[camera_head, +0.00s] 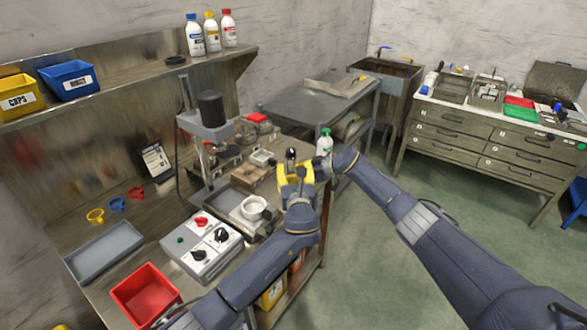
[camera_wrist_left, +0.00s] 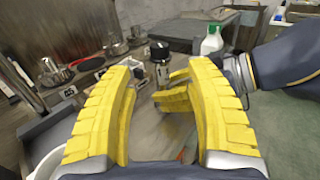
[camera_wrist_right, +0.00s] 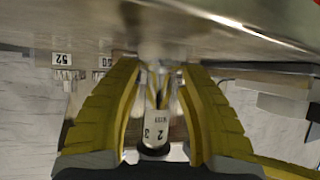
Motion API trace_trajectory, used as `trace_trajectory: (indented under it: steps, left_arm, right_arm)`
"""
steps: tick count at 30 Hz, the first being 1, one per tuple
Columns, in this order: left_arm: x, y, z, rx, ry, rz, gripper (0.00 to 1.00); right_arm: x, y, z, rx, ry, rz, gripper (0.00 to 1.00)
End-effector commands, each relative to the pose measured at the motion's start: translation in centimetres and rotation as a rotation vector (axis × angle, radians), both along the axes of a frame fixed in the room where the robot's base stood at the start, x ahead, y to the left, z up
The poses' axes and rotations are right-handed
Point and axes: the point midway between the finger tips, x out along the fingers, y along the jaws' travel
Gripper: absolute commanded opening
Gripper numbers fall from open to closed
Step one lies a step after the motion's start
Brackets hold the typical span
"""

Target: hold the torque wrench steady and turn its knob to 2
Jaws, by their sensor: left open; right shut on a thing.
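The torque wrench stands upright at the bench's right end, its black knob (camera_head: 291,154) on top. In the left wrist view its silver body (camera_wrist_left: 162,72) is ahead. In the right wrist view its white scale (camera_wrist_right: 157,124) shows a 2 and a 3, with small text I cannot read; the setting is unclear. My right gripper (camera_wrist_right: 156,72) is shut on the wrench below the knob; its yellow fingers also show in the left wrist view (camera_wrist_left: 178,96). My left gripper (camera_wrist_left: 160,66) is open, the wrench beyond its fingertips; in the head view it is (camera_head: 296,178).
A green-capped white bottle (camera_head: 324,142) stands close behind the right gripper. A white round cup (camera_head: 254,208), a control box (camera_head: 202,248) with knobs and a drill press (camera_head: 205,122) crowd the bench to the left. A red bin (camera_head: 145,293) is at the front.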

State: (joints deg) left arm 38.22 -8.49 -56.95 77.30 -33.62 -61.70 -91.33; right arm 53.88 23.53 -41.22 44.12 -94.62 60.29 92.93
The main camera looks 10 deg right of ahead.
Motion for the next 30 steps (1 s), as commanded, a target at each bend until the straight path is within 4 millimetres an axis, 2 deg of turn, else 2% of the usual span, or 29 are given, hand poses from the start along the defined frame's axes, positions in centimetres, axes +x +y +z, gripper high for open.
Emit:
trace_trajectory:
  steps: [7,13,21,30]
  left_arm:
    - [2.0,0.4,1.5,-0.013,-0.058,-0.106,0.55]
    - [4.2,2.0,2.5,-0.022,-0.087,-0.256,0.55]
    - [3.3,4.2,1.4,-0.002,-0.061,-0.451,0.55]
    - [2.8,5.9,0.1,0.010,-0.012,-0.531,0.55]
  right_arm:
    - [-0.2,0.0,-0.4,-0.003,0.005,0.001,0.26]
    - [-0.2,0.0,-0.4,-0.003,0.005,0.001,0.26]
    - [-0.1,0.0,-0.4,-0.003,0.005,0.001,0.26]
    - [-0.1,0.0,-0.4,-0.003,0.005,0.001,0.26]
